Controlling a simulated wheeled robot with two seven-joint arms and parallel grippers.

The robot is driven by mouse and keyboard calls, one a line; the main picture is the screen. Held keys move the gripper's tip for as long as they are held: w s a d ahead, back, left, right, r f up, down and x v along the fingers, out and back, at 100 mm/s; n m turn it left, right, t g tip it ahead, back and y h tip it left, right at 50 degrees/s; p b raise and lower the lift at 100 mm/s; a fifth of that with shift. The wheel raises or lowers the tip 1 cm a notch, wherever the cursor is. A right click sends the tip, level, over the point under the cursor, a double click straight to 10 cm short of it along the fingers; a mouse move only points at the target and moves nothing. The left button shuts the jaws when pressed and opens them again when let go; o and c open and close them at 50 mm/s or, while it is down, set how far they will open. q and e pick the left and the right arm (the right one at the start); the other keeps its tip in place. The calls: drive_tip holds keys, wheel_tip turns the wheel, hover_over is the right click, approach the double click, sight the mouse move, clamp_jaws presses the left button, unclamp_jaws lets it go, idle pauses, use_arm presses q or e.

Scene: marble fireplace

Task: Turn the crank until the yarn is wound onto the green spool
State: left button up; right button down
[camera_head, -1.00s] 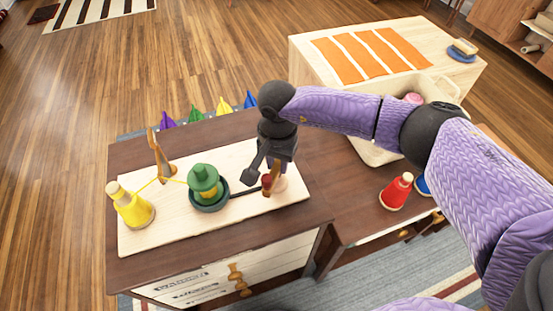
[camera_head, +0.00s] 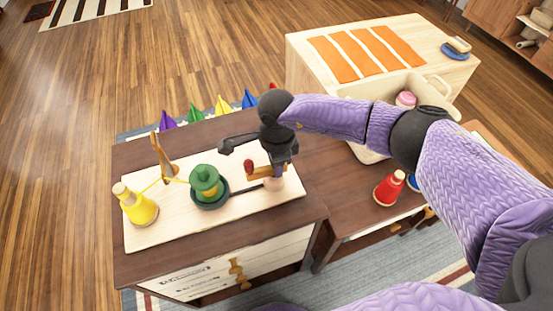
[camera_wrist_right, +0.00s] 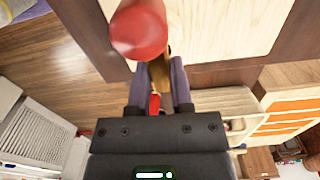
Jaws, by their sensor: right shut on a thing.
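A wooden board (camera_head: 150,233) carries the winder. The green spool (camera_head: 205,176) stands upright in a dark green round base (camera_head: 209,201), with some yellow yarn showing around its middle. The yellow yarn cone (camera_head: 138,207) stands at the board's left. A thin yellow strand runs from it past a wooden guide (camera_head: 163,160) to the green spool. The crank (camera_head: 262,173) is at the board's right, its red knob (camera_head: 248,166) pointing left; the knob also shows large in the right wrist view (camera_wrist_right: 138,30). My right gripper (camera_head: 279,162) is shut on the crank, partly hiding it. My left gripper is out of view.
A red cone (camera_head: 389,188) stands on the lower right tabletop, with a blue one partly hidden behind my arm. A cream bin (camera_head: 437,88) and a pale table (camera_head: 330,87) with orange strips stand behind. Colored pointed pieces (camera_head: 195,112) line the cabinet's back edge.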

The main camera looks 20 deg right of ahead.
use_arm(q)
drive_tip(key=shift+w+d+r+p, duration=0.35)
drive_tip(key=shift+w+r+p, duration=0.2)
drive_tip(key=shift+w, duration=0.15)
use_arm(e)
drive_tip(key=shift+r+m, duration=0.1)
drive_tip(key=shift+m, duration=1.4)
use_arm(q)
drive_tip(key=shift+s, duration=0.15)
use_arm(e)
drive_tip(key=c, duration=0.6)
unclamp_jaws()
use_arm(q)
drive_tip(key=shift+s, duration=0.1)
use_arm(e)
drive_tip(key=shift+o, duration=0.4)
drive_tip(key=shift+s, duration=0.1)
wheel_tip(320, 180, up, 9)
drive_tip(key=p, duration=0.3)
drive_tip(key=shift+r, duration=0.15)
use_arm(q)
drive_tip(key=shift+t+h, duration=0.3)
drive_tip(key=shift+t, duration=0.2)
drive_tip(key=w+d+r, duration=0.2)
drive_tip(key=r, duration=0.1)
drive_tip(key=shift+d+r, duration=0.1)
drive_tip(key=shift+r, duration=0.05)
use_arm(e)
drive_tip(key=shift+r, duration=0.25)
